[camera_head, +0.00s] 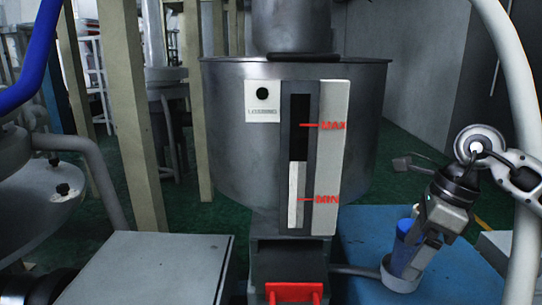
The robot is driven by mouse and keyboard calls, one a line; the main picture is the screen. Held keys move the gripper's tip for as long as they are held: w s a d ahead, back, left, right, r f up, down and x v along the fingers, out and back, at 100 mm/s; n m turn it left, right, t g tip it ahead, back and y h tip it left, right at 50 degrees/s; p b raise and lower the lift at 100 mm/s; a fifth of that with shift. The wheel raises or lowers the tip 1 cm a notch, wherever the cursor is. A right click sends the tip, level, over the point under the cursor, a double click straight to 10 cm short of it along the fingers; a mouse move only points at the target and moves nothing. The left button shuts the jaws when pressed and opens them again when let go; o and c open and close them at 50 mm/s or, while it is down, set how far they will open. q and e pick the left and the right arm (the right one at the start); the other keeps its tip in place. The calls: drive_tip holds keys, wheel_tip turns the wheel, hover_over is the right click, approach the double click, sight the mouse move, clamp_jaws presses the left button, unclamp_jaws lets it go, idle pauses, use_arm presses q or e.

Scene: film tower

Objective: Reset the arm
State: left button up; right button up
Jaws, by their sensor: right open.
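My right gripper (424,240) is at the lower right, pointing down, with its jaws open. It is right at a blue cylinder (404,256), which stands nearly upright in a small grey cup-like holder (396,283). The fingers overlap the cylinder's right side in the picture. I cannot tell whether they touch it. My right arm (480,146) comes in from the right edge. My left gripper is not in view.
A large metal hopper (228,135) with a MAX/MIN level gauge (299,150) fills the middle. A red bracket (294,292) sits below it. A blue tabletop (365,245) lies under the holder. A grey box (155,265) is at lower left. A pale curved tube (527,120) passes near my right arm.

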drive_tip(key=s+a+r+m+t+y, duration=0.1)
drive_tip(key=a+r+m+y, duration=0.15)
drive_tip(key=a+y, duration=0.7)
drive_tip(key=s+a+r+m+t+y, duration=0.1)
drive_tip(key=s+a+r+y, duration=0.3)
drive_tip(key=a, duration=1)
drive_tip(key=w+d+r+m+t+h, duration=0.1)
drive_tip(key=w+d+m+t, duration=0.15)
drive_tip(key=m+t, duration=0.6)
drive_tip(key=w+d+m+t+h, duration=0.1)
drive_tip(key=w+d+m+t, duration=0.15)
drive_tip(key=m+t, duration=0.55)
drive_tip(key=d+f+m+g+h, duration=0.2)
drive_tip(key=d+f+m+h, duration=0.7)
drive_tip(key=f+m+h, duration=0.7)
drive_tip(key=s+d+f+m+g+y, duration=0.1)
drive_tip(key=s+f+m+g, duration=0.5)
drive_tip(key=s, duration=0.5)
drive_tip(key=s+d+f+m+g+y, duration=0.1)
drive_tip(key=s+f+m+g, duration=0.2)
drive_tip(key=s+f+g, duration=0.6)
drive_tip(key=w+a+f+t+y, duration=0.2)
drive_tip(key=w+a+f+t, duration=0.2)
drive_tip(key=f+t, duration=0.4)
drive_tip(key=shift+a, duration=0.7)
